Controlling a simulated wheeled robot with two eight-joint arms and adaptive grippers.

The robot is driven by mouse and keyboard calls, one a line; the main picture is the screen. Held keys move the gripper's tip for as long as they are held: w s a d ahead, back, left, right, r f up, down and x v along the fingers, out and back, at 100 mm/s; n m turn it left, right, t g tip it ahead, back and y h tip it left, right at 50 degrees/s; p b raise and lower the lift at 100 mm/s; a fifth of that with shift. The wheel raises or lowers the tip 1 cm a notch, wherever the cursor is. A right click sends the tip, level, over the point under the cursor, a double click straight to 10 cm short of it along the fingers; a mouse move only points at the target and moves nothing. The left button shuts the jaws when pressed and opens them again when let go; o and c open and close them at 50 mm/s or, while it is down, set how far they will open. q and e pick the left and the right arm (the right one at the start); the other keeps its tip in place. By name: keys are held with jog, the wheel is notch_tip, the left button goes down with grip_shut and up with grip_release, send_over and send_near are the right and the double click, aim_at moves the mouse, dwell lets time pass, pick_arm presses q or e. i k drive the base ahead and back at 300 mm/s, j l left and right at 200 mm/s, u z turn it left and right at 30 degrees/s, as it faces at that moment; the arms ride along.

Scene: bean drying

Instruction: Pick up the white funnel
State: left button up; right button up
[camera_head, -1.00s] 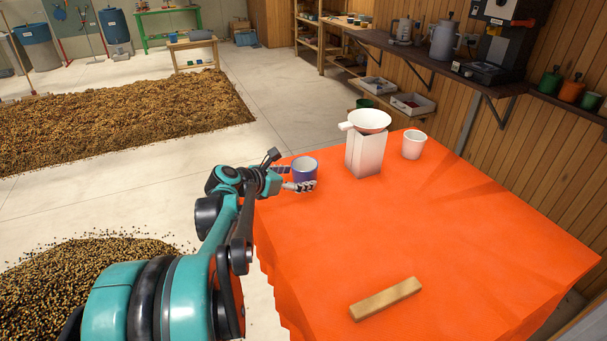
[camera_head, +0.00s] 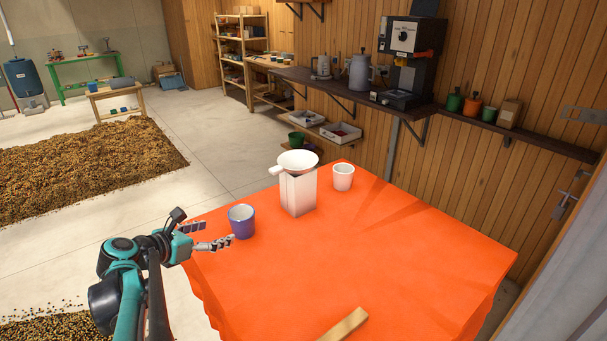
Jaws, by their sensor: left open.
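The white funnel (camera_head: 297,161) rests on top of a white square container (camera_head: 298,194) near the far left part of the orange-covered table (camera_head: 350,255). Its handle sticks out to the left. My left gripper (camera_head: 218,235) is open and empty at the table's left edge, left of the funnel and lower in the picture. A blue cup with a pale inside (camera_head: 241,223) stands just right of its fingers; I cannot tell whether they touch. My right gripper does not show.
A white cup (camera_head: 343,177) stands right of the container. A wooden block (camera_head: 343,327) lies at the near side, cut by the picture's bottom edge. The table's middle and right are clear. A wall shelf (camera_head: 340,92) with a dark machine (camera_head: 408,62) is behind.

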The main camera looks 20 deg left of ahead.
aim_at(294, 174)
jog(key=k+j, duration=0.15)
jog(key=k, duration=0.85)
